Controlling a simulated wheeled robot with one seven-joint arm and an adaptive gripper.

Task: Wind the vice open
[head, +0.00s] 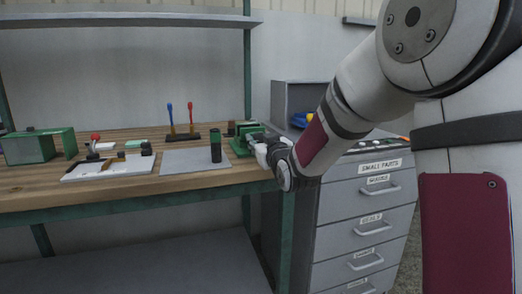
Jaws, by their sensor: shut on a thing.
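The green vice (240,146) stands at the right end of the wooden workbench, near its front corner. My arm reaches in from the right, and my gripper (262,151) is at the vice's right side. The gripper is shut on the vice handle, small and mostly hidden behind my wrist. The handle's angle and the gap between the vice jaws cannot be made out.
A dark cylinder (215,146) stands on a grey mat (184,160) left of the vice. A white board (90,172) with tools, a screwdriver rack (183,136) and a green box (28,148) are further left. A drawer cabinet (358,222) stands right of the bench.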

